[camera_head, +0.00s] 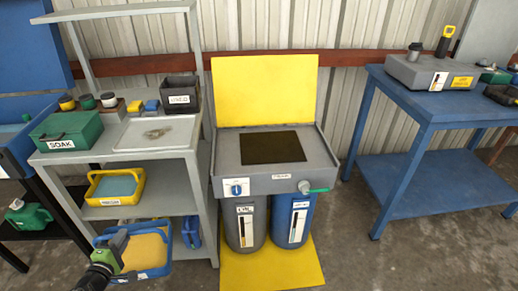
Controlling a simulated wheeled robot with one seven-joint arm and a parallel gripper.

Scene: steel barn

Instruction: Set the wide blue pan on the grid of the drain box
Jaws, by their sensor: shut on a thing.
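The wide blue pan (168,269), with a yellow-orange surface inside, is at the lower left, in front of the grey shelf unit. My gripper (118,248) is shut on the pan's left side and holds it in the air, roughly level. The jaws' contact with the pan is partly hidden by the gripper's own green and black parts. The drain box (240,170) is a grey box at the centre, to the right of and above the pan in the picture. Its dark grid (272,147) is on top, and nothing lies on it.
The grey shelf unit (190,140) stands behind the pan, holding a green SOAK box (68,130), a white tray (157,132) and a yellow pan (115,186). A yellow panel (262,90) rises behind the drain box. A blue table (425,110) stands at the right. Grey floor (350,240) is clear at lower right.

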